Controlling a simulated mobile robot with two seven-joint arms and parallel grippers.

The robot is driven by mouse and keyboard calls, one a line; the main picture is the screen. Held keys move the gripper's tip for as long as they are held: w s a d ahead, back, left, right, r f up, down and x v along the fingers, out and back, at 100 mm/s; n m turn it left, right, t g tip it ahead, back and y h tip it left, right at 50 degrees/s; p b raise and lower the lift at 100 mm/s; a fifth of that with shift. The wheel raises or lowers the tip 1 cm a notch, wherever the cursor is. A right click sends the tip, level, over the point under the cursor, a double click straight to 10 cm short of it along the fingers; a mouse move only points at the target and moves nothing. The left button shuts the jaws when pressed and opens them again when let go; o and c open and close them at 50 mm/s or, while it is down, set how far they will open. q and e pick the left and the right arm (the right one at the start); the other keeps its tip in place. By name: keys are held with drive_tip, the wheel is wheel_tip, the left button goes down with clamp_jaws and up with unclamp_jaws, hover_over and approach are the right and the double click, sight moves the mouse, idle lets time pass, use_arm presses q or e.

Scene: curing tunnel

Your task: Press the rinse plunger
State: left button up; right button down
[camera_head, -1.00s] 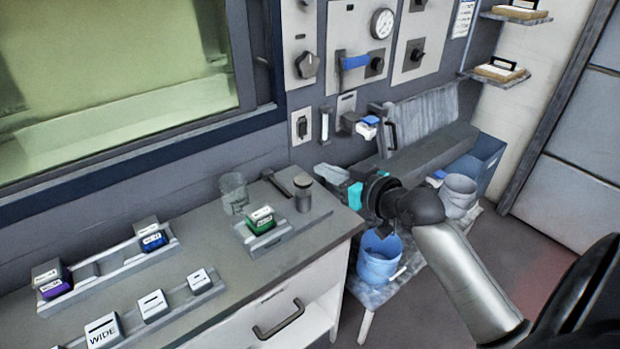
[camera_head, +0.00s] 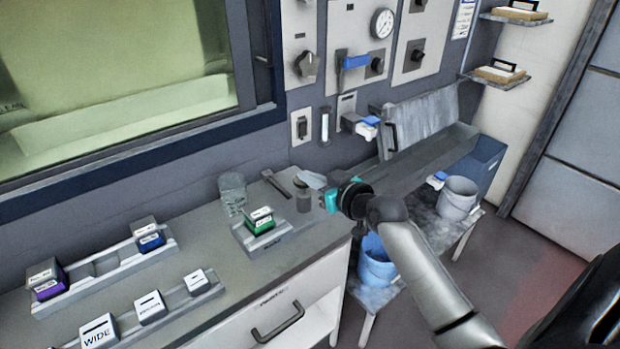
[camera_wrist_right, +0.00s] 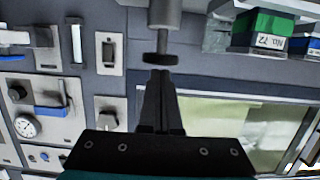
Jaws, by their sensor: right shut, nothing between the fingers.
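The rinse plunger (camera_head: 303,198) is most likely the small grey cylinder with a dark cap at the right end of the counter. In the right wrist view the plunger (camera_wrist_right: 160,58) appears upside down, with a dark round cap on a thin stem from a grey body. My right gripper (camera_head: 311,180) is shut and empty, its tips right at the cap. In the wrist view the fingers of the right gripper (camera_wrist_right: 160,76) line up with the cap; I cannot tell whether they touch it. My left gripper is not in view.
A green stamp block (camera_head: 260,219) sits on a grey stand to the left of the plunger. A clear glass (camera_head: 232,192) stands behind it. The counter (camera_head: 235,282) ends just right of the plunger. A blue bucket (camera_head: 376,268) stands lower, beyond that edge.

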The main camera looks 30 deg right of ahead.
drive_tip(key=shift+f+b, duration=0.95)
drive_tip(key=shift+f, duration=0.55)
drive_tip(key=shift+r+p, duration=0.45)
drive_tip(key=shift+p, duration=0.1)
drive_tip(key=s+r+p, duration=0.4)
drive_tip(key=s+r, duration=0.2)
drive_tip(key=s, duration=0.3)
drive_tip(key=shift+s+d, duration=0.35)
drive_tip(key=shift+d, duration=0.05)
